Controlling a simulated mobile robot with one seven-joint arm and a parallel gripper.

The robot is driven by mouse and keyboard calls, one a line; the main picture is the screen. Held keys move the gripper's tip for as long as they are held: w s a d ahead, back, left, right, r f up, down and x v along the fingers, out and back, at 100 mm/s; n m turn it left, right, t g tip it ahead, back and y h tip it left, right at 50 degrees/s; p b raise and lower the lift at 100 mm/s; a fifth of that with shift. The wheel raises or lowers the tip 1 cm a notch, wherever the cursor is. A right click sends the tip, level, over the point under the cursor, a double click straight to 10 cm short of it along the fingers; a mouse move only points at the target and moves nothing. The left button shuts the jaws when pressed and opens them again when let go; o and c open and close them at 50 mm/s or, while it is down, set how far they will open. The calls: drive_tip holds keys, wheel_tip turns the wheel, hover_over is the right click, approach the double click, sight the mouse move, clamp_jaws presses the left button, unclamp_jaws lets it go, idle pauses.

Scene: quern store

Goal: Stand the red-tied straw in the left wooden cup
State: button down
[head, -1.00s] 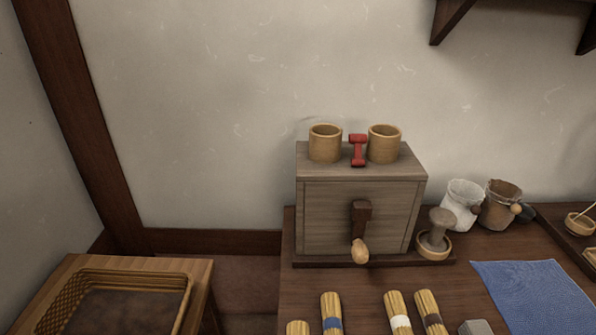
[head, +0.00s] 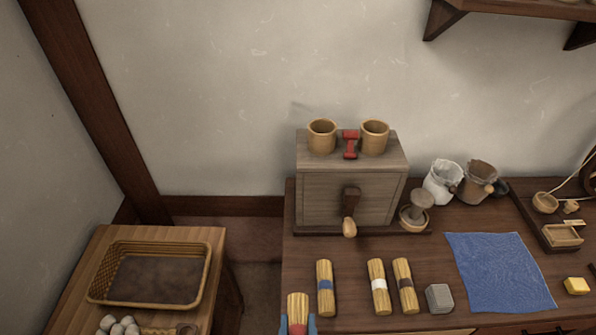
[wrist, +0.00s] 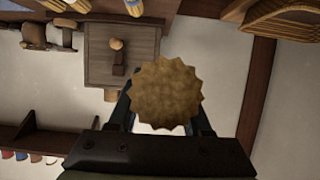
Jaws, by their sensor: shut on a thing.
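The red-tied straw (head: 298,306) is upright at the bottom of the head view, its red tie near the lower edge. My gripper (head: 298,326) is shut on it, with a blue fingertip at each side. In the wrist view the straw's round end (wrist: 166,93) faces the camera between my fingers. Its lower end is out of the head view, so I cannot tell whether it touches the table. The left wooden cup (head: 322,137) stands on the wooden box (head: 345,197), farther back and slightly right of my gripper. Its inside looks empty.
The right wooden cup (head: 374,138) and a red spool-shaped piece (head: 350,144) are beside the left cup. A crank handle (head: 350,210) sticks out in front. A basket (head: 101,291) is at left.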

drive_tip(key=shift+s+r+p, duration=0.2)
drive_tip(key=shift+r+p, duration=0.65)
drive_tip(key=shift+p, duration=0.1)
drive_tip(key=shift+s+r+p, duration=0.15)
drive_tip(key=shift+r+p, duration=0.7)
drive_tip(key=shift+p, duration=0.05)
drive_tip(key=shift+w+f+b, duration=0.25)
drive_tip(key=shift+f+b, duration=0.05)
drive_tip(key=shift+b, duration=0.05)
drive_tip(key=w+f+b, duration=0.1)
drive_tip(key=w+b, duration=0.1)
drive_tip(key=w+f+b, duration=0.4)
drive_tip(key=w+b, duration=0.1)
drive_tip(key=shift+f, duration=0.25)
drive_tip(key=b, duration=0.7)
hover_over(298, 288)
wheel_tip(298, 288, down, 3)
wheel_tip(298, 288, down, 10)
drive_tip(key=b, duration=0.2)
drive_tip(key=shift+b, duration=0.4)
drive_tip(key=shift+f, duration=0.1)
drive_tip(key=shift+c, duration=1.7)
unclamp_jaws()
